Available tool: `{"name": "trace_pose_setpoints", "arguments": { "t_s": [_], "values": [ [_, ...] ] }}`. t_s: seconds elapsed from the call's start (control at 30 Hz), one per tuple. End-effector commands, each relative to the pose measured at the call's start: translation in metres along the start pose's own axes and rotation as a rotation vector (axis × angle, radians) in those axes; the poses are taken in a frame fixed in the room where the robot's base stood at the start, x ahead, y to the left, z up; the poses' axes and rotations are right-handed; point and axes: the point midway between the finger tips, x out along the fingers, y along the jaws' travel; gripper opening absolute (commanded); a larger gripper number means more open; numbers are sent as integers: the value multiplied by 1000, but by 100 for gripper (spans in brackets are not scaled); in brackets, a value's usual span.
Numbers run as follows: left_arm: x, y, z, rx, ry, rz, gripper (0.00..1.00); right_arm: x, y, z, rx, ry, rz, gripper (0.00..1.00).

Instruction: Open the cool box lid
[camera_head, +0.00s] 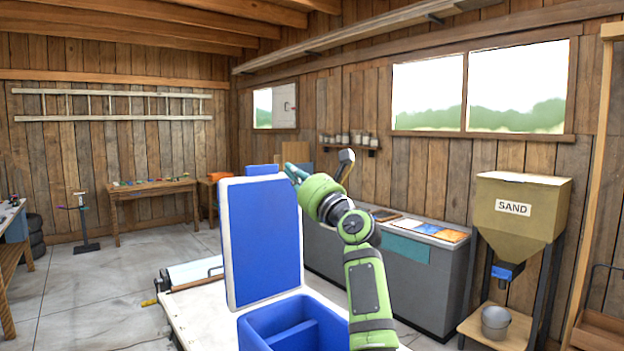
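The cool box (258,331) is at the bottom centre, with a blue inside and a divider showing in it. Its lid (262,240) stands raised, nearly upright, showing a blue inner face and a pale rim. My arm hides the right part of the box.
The box rests on a pale worktop (200,318). A grey counter (430,290) with coloured sample panels stands behind to the right. A sand hopper (520,225) with a metal bucket (496,322) is at the far right. Open floor (100,285) lies to the left.

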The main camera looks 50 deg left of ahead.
Motion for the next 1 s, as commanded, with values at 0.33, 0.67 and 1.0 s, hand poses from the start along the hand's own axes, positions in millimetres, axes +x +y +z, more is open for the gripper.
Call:
{"name": "trace_pose_setpoints", "arguments": {
  "t_s": [0.33,0.67,1.0],
  "values": [
    [32,0,-6,2,-2,1,0,-9,1,-1,1,0,1,40],
    [34,0,-7,1,-3,1,0,-9,1,-1,2,0,1,40],
    [33,-1,1,1,-3,1,0,-13,1,-1,2,0,1,40]
  ]
}}
